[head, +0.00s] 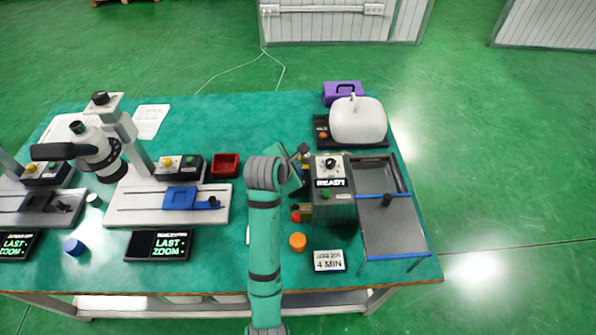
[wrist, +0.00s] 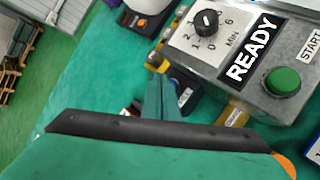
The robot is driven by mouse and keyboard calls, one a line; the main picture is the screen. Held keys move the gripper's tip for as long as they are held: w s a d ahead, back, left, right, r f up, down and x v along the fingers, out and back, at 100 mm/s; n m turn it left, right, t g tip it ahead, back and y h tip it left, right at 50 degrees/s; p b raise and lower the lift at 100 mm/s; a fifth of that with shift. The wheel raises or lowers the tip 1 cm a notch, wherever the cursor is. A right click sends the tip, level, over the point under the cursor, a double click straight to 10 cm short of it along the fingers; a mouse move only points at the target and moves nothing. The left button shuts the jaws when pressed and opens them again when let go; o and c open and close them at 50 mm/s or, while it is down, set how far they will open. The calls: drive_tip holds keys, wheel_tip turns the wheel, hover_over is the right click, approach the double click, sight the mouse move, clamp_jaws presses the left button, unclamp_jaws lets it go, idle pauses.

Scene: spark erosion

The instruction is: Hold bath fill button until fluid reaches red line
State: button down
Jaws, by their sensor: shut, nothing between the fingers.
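A grey control box (head: 333,200) stands on the table, with a display reading READY, a black dial and a green START button (head: 326,193). The box also fills the upper right of the wrist view, where the green button (wrist: 284,81) and the dial (wrist: 206,22) show clearly. I cannot make out a button marked bath fill, a red line or a fluid level. My gripper (head: 303,170) is just left of the box, partly hidden by my arm. In the wrist view its teal fingers (wrist: 162,100) are together and empty, beside the box and apart from the green button.
A grey open tray (head: 395,230) with a blue bar adjoins the box on the right. A white-domed device (head: 357,122) and a purple case (head: 342,90) stand behind. A red bin (head: 225,165) lies left.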

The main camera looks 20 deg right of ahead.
drive_tip(key=shift+f, duration=0.15)
drive_tip(key=shift+f, duration=0.3)
drive_tip(key=shift+f, duration=0.45)
idle(1.0)
drive_tip(key=shift+r, duration=0.1)
idle(4.7)
drive_tip(key=shift+r, duration=0.8)
drive_tip(key=shift+r, duration=2.5)
